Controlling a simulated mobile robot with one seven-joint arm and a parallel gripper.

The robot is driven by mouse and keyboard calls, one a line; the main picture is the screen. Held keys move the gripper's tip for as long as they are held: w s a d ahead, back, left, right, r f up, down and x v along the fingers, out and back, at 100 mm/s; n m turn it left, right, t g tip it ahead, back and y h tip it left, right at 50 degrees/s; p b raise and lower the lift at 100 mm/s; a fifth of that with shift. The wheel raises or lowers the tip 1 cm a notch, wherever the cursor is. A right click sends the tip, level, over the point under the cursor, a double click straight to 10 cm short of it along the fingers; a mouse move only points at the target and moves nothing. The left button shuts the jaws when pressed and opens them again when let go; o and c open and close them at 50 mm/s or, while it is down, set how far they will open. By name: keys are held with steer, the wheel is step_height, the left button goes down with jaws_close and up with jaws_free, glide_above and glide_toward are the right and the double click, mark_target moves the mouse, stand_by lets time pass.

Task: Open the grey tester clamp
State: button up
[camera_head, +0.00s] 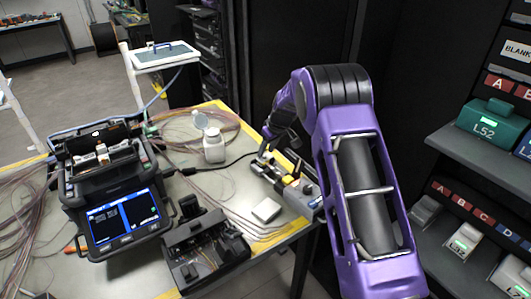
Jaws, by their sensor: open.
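A small grey device with yellow and dark parts (300,192) lies near the right edge of the table; it appears to be the tester with the grey clamp. I cannot make out whether its clamp is up or down. My gripper (279,160) is at the end of my purple arm, just above and behind the far end of this device. It is open and nothing shows between its fingers. Contact with the device cannot be told, as the fingers are small and partly overlap it in view.
A splicer with a lit screen (124,219) stands at left on the table (152,270). A black open tool (206,252) and small pale box (266,210) lie in front. A white bottle (214,148) stands behind. Shelves with labelled boxes (492,128) are at right. Loose fibres cover the left side.

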steer(key=shift+x, duration=1.05)
jaws_close()
